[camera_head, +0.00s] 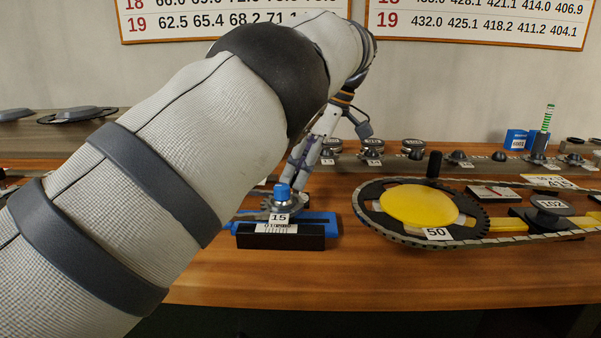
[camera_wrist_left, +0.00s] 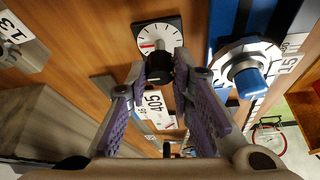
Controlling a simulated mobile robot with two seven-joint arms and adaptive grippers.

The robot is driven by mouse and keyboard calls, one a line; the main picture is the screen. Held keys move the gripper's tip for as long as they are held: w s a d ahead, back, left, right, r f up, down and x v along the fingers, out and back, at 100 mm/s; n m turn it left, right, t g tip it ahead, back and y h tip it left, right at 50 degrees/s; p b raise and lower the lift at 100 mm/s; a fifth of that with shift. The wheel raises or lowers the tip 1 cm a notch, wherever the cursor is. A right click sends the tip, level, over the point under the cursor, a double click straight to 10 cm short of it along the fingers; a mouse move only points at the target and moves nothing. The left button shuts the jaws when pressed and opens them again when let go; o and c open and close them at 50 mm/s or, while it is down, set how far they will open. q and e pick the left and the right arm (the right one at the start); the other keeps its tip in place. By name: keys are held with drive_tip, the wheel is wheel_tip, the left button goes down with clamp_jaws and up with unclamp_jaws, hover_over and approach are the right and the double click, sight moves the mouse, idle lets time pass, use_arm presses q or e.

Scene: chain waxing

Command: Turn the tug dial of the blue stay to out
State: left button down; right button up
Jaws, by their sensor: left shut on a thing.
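The blue stay (camera_head: 322,217) lies on the bench in the head view, carrying a toothed wheel, a blue cap (camera_head: 282,191) and a label 15. It also shows at the right of the left wrist view (camera_wrist_left: 226,22). In that view a round white dial face (camera_wrist_left: 146,36) with a red mark sits on a dark square plate beside the stay. My left gripper (camera_wrist_left: 159,70) is shut on a black knob (camera_wrist_left: 159,66) in front of this dial. In the head view, my left gripper (camera_head: 298,172) is just behind the blue cap; the dial is hidden there. My right gripper is out of view.
A yellow-centred chainwheel (camera_head: 415,205) labelled 50, with a chain, stands right of the stay. A smaller wheel (camera_head: 550,203) labelled 102 is farther right. Several small pots and knobs line the back ledge (camera_head: 390,160). The front bench strip is clear.

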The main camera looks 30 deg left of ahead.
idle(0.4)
use_arm(q)
drive_tip(key=c, duration=1.4)
unclamp_jaws()
